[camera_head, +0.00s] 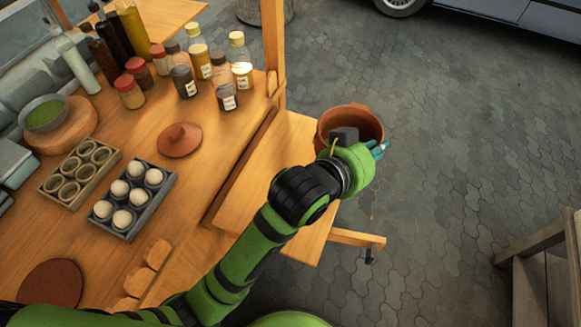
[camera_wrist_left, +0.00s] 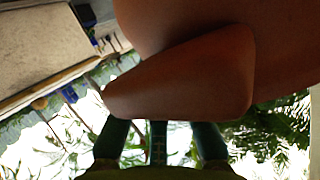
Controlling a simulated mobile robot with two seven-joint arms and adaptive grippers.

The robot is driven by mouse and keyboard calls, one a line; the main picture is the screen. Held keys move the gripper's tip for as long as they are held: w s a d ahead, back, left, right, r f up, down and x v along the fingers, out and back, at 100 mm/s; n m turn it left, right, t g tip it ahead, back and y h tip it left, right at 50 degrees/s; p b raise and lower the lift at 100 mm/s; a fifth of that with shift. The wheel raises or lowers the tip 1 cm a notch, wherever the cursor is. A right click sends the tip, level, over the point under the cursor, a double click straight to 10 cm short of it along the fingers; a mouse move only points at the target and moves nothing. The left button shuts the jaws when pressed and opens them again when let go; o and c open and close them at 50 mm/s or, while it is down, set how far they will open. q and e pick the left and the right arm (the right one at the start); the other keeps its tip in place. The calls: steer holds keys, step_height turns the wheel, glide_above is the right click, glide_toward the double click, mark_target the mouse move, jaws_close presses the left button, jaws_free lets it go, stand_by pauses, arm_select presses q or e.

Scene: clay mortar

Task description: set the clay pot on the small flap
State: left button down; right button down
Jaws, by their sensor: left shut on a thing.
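The clay pot (camera_head: 350,112) is a round reddish-brown vessel with an open top. In the head view it is at the outer right end of the small flap (camera_head: 262,178), a lower wooden board beside the counter. My left gripper (camera_head: 377,149) is shut on the pot at its near side. In the left wrist view the pot (camera_wrist_left: 215,25) fills the top, with its thick handle (camera_wrist_left: 185,80) against my teal fingers (camera_wrist_left: 165,140). The pot's base is hidden, so I cannot tell whether it touches the flap. My right gripper is not in view.
The counter holds a terracotta lid (camera_head: 180,140), an egg tray (camera_head: 132,200), a tray of empty cups (camera_head: 80,172) and several bottles (camera_head: 190,70). A wooden post (camera_head: 273,45) rises at the counter's edge. Paved ground (camera_head: 440,130) lies open to the right.

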arm_select(q)
steer(key=a+f, duration=0.2)
steer(key=f, duration=0.1)
steer(key=a+f, duration=0.1)
steer(key=f, duration=0.1)
steer(key=shift+w+a, duration=0.2)
steer(key=shift+w, duration=0.1)
steer(key=shift+w+a+f+p, duration=0.25)
steer(key=shift+w+a+f, duration=0.8)
steer(key=shift+a+f, duration=0.6)
steer(key=shift+w+a+f+p, duration=0.3)
steer(key=shift+w+a+f, duration=0.9)
steer(key=shift+f, duration=0.7)
steer(key=shift+w+a+f+p, duration=0.25)
steer(key=shift+w+a+f, duration=0.65)
steer(key=shift+a+f, duration=0.8)
steer(key=shift+d+f, duration=0.1)
steer(key=shift+d, duration=0.05)
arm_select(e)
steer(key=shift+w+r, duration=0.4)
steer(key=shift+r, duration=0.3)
arm_select(q)
steer(key=c, duration=1.7)
jaws_free()
steer(key=shift+f, duration=0.25)
steer(key=o, duration=0.4)
steer(key=shift+s, duration=0.1)
steer(key=shift+o, duration=0.2)
steer(key=shift+r, duration=0.15)
